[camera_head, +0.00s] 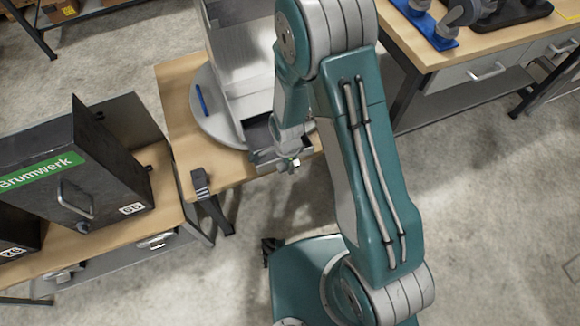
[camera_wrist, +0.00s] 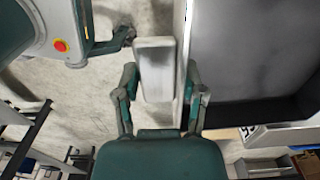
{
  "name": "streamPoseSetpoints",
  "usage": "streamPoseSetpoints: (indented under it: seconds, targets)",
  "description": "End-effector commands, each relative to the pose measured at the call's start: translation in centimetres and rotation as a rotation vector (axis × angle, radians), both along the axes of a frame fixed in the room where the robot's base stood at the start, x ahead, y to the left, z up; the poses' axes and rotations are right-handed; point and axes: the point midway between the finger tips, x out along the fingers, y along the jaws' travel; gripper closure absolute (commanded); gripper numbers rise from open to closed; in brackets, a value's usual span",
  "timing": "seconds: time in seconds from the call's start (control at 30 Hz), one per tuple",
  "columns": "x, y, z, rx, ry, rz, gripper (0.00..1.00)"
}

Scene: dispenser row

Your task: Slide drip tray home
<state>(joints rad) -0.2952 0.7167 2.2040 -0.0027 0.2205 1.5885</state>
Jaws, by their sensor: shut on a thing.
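The drip tray (camera_head: 259,135) is a shallow tray with a dark inside, at the foot of a pale grey dispenser (camera_head: 236,60) in the head view. Its front part sticks out from the dispenser toward the bench edge. My gripper (camera_head: 289,162) is at the tray's front, partly hidden by my own arm. In the wrist view the tray (camera_wrist: 250,55) fills the right side, with a pale grip block (camera_wrist: 154,70) beside its rim. My gripper's fingers (camera_wrist: 160,90) stand on either side of this block and hold it. The tray's back end is hidden.
The dispenser stands on a round grey base (camera_head: 205,118) on a wooden bench (camera_head: 180,85). A blue pen-like thing (camera_head: 202,98) lies on the base. A black box marked Brumwerk (camera_head: 105,165) stands on the left bench. A dark clamp-like thing (camera_head: 200,182) sits at the bench's front edge.

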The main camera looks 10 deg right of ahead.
Motion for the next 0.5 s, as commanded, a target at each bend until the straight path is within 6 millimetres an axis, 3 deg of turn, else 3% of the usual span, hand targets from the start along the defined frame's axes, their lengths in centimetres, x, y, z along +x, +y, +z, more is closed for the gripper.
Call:
streamPoseSetpoints:
  seconds: [0.5]
  targets:
    - [3.4, 0.9, -0.2, 0.000, -0.001, -0.001, 1.00]
